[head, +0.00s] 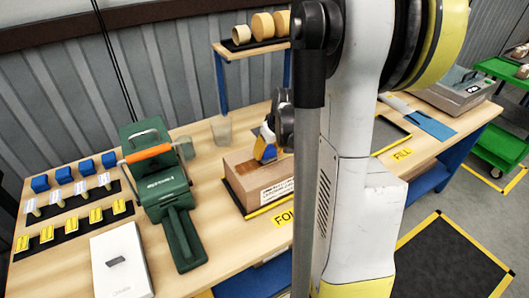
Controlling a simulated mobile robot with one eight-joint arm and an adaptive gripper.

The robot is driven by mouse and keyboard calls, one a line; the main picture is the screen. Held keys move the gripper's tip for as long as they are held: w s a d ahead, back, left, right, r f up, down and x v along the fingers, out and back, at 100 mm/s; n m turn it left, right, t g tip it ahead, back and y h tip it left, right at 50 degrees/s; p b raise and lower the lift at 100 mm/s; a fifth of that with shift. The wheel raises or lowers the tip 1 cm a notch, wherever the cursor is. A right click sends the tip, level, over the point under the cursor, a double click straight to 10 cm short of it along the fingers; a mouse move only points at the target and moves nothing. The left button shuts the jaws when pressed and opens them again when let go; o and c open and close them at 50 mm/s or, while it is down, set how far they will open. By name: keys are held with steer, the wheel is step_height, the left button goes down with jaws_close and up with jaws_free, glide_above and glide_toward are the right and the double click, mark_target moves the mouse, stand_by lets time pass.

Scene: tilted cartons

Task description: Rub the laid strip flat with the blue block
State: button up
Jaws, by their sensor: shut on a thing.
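A cardboard carton (235,183) sits on a black pad with yellow edging on the bench, its right part hidden behind my arm. A darker brown strip (244,168) shows on its top face; whether it lies fully flat is too small to tell. My gripper (267,142) is just above the carton's top, shut on a blue block (265,154). The block is at or very near the strip; I cannot tell whether they touch. My arm hides part of the gripper.
A green tape dispenser (165,185) with an orange handle stands left of the carton. Several other blue blocks (63,174) and small tools stand in rows at far left. A clear cup (221,130) stands behind the carton. Tape rolls (262,25) rest on a raised shelf.

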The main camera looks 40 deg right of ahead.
steer(key=shift+s+d+b, duration=0.1)
steer(key=shift+s+d, duration=0.25)
steer(key=shift+d, duration=1)
steer(key=shift+s+d+b, duration=0.1)
steer(key=shift+s+d, duration=0.2)
steer(key=shift+d, duration=1.05)
steer(key=shift+s+d+b, duration=0.1)
steer(key=shift+s+d, duration=0.25)
steer(key=shift+d, duration=1)
step_height(320, 180, up, 7)
steer(key=p, duration=0.5)
steer(key=shift+a+f, duration=0.1)
